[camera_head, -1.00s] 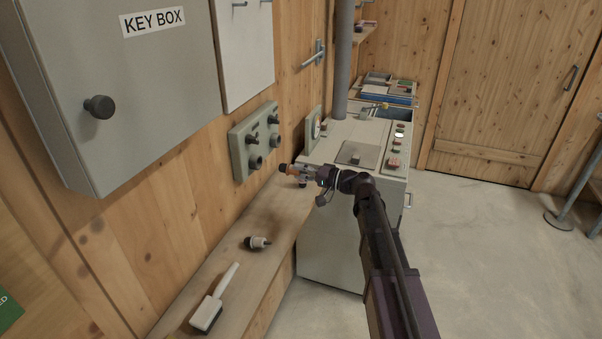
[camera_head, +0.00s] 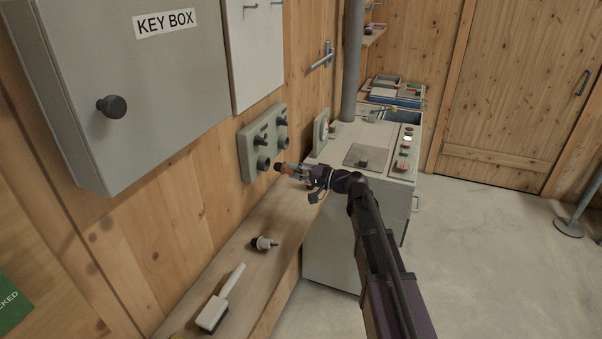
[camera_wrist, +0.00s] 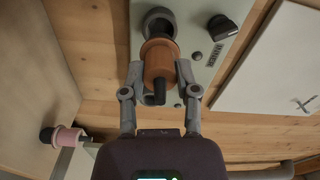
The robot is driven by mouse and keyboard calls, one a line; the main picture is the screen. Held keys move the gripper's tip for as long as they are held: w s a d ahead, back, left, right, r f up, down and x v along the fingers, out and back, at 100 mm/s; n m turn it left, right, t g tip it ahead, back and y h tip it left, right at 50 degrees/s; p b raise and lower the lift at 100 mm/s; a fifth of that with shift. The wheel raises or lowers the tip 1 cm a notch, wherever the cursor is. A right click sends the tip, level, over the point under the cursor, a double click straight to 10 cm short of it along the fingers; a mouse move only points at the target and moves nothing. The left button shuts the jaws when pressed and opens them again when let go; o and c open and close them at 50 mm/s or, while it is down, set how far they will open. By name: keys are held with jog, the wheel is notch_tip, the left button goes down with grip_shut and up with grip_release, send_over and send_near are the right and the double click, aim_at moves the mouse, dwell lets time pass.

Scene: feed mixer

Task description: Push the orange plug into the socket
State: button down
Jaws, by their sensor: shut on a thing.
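The orange plug (camera_head: 287,168) is in my gripper (camera_head: 297,170). In the wrist view the plug (camera_wrist: 159,62) sits between the two fingers of my gripper (camera_wrist: 160,80), its front facing a round dark-rimmed socket (camera_wrist: 158,22). The socket also shows in the head view as the lower grey ring (camera_head: 263,164) on the wall panel (camera_head: 246,160). The plug's front is close to the socket and looks roughly in line with it. Whether it touches the rim I cannot tell; the plug's body partly hides the opening in the wrist view.
Black knobs (camera_head: 260,141) stick out from the panel. The key box (camera_head: 140,90) hangs to the left, and a grey machine cabinet (camera_head: 340,235) stands to the right.

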aim_at(284, 168)
jog(key=shift+w+a, duration=0.2)
jog(key=shift+a, duration=0.45)
jog(key=shift+x, duration=1.85)
dwell(3.8)
jog(key=shift+c, duration=1.4)
grip_release()
jog(key=shift+d, duration=0.15)
jog(key=v, duration=1.1)
jog(key=shift+s+d, duration=0.2)
jog(key=shift+d, duration=0.1)
